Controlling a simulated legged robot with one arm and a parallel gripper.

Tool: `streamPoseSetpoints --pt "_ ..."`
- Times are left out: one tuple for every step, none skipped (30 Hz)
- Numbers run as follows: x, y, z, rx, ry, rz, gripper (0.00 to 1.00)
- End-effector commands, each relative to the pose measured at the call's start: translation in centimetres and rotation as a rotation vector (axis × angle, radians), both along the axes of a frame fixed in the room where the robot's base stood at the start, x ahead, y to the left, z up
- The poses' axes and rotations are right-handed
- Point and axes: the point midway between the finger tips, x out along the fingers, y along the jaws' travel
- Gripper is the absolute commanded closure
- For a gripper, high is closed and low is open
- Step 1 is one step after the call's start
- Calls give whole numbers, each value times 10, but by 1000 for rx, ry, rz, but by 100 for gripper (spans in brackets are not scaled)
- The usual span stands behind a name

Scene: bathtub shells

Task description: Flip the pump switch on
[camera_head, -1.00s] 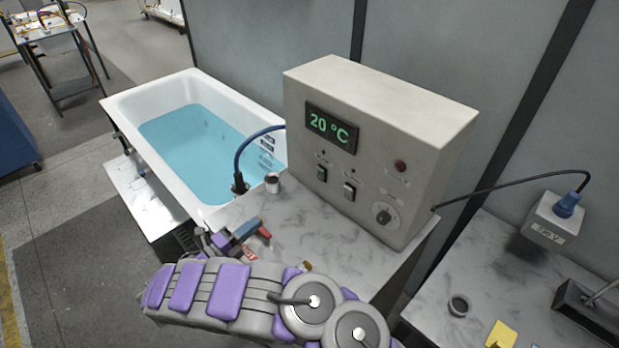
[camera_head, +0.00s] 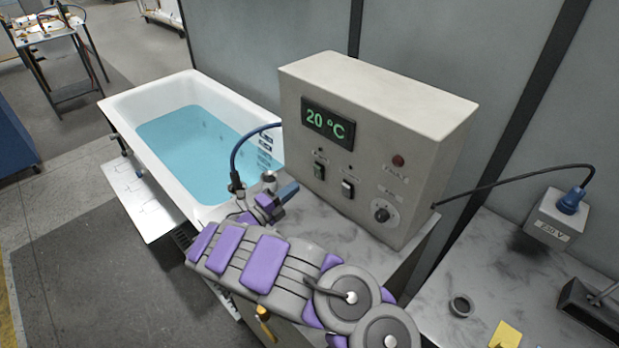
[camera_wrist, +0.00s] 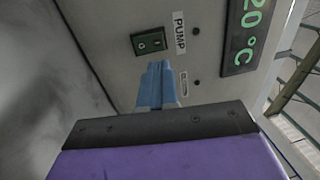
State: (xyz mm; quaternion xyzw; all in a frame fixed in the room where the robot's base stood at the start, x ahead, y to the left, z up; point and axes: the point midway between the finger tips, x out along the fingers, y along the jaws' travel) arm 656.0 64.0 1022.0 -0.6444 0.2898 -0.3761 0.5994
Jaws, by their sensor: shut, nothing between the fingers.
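The pump switch is a small dark green rocker (camera_wrist: 149,41) on the panel, with a "PUMP" label beside it in the wrist view. In the head view it is the left of two switches (camera_head: 319,171) under the display. My gripper (camera_head: 292,188) is just left of and below it, in front of the panel. In the wrist view its blue fingers (camera_wrist: 157,72) are shut and empty. Their tips are just below the switch in the picture; I cannot tell whether they touch the panel. The fingers hide the other switch there.
The control box (camera_head: 400,110) shows 20 °C and carries a second switch (camera_head: 347,189) and a dial (camera_head: 383,211). A blue hose (camera_head: 240,155) runs to it near my gripper. A water-filled tub (camera_head: 185,140) is at left. A power box (camera_head: 553,218) stands at right.

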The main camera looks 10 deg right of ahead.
Motion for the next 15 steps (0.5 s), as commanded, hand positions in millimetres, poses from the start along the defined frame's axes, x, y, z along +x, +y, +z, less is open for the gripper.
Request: streamPoseSetpoints --pt "6 -9 0 -2 -3 -3 100" --pt "9 -14 1 -2 -2 -3 100" --pt "13 -19 2 -1 -1 -3 100" --pt "16 -24 3 -1 -1 -3 100" --pt "20 -29 4 -2 -1 -2 100" --pt "23 -34 4 -1 -1 -1 100" --pt "26 -39 5 0 0 -2 100" --pt "29 -43 5 0 0 -1 100" --pt "32 -47 6 -1 -1 -1 100" --pt "34 -51 7 -1 -1 -1 100" --pt "35 -54 7 -1 -1 -2 100" --pt "38 -58 8 0 0 -2 100" --pt "39 -60 8 0 0 -1 100" --pt "40 -62 9 0 0 -1 100" --pt "42 -64 9 0 0 0 100"
